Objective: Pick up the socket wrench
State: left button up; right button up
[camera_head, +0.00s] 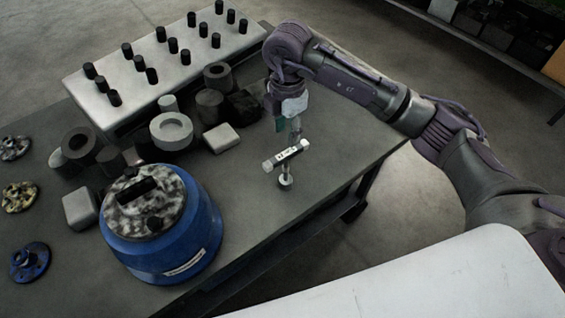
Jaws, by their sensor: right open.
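The socket wrench (287,155) is a short pale and dark T-shaped tool near the right edge of the grey table. Its light bar has a dark band and a label, and a round metal end (286,181) shows below it. My right gripper (290,132) points down just behind and above the bar. It is open, and the wrench is not clearly between its fingers. Whether a fingertip touches the bar cannot be told. My left gripper is out of view.
A blue round housing (176,255) stands at the table's front. Grey rings (171,130) and blocks (221,138) crowd the middle. A white board (185,60) with black pegs lies behind. Flanged parts (30,262) lie at left. Table (335,150) right of the wrench is clear.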

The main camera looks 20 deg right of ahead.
aim_at(286, 152)
notch_tip(286, 152, down, 5)
jog(key=shift+s+f, duration=0.1)
jog(key=shift+f+p, duration=0.4)
jog(key=shift+f, duration=0.55)
notch_tip(286, 152, down, 4)
jog(key=shift+s+a+r+p, duration=0.1)
jog(key=shift+r+p, duration=0.1)
jog(key=shift+p, duration=0.25)
jog(key=shift+f, duration=0.55)
grip_shut()
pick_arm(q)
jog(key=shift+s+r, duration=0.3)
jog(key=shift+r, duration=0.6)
